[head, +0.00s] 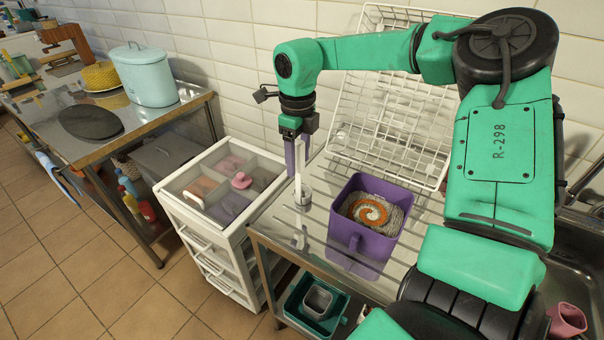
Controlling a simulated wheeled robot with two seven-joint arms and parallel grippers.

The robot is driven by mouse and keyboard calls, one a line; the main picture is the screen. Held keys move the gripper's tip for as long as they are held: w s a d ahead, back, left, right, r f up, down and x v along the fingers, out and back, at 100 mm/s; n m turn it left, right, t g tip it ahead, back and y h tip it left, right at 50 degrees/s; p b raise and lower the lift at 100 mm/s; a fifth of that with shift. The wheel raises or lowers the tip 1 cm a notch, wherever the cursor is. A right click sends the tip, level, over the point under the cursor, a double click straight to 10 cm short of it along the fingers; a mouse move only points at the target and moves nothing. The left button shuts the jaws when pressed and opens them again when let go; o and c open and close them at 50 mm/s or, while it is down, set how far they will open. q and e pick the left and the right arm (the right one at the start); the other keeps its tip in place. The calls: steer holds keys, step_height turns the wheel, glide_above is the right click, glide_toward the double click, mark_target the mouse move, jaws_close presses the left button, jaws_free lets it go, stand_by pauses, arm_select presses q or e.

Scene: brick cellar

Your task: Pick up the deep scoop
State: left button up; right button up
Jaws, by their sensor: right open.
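A pale grey, slim upright handle with a small round cup-like base (303,198) stands on the ribbed steel drainboard (285,225). It looks like the deep scoop, though it is small in view and I cannot be sure. My right gripper (298,157) hangs over it, pointing down, with its jaws open. The handle's upper end shows between or just behind the purple fingers; I cannot tell whether they touch it. My left gripper is out of view.
A purple bin (343,230) with an orange-and-white swirled item stands just right of the scoop. A white wire rack (395,125) leans behind. A white drawer cart (205,225) stands left. A teal tray (293,305) sits below, and a sink lies right.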

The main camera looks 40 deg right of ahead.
mark_target(299, 168)
step_height(299, 168, down, 3)
steer(key=shift+r+p, duration=0.1)
steer(key=shift+p, duration=0.2)
steer(key=shift+f, duration=0.25)
jaws_close()
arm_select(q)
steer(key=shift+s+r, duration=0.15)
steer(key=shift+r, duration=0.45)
arm_select(e)
steer(key=shift+r, duration=0.2)
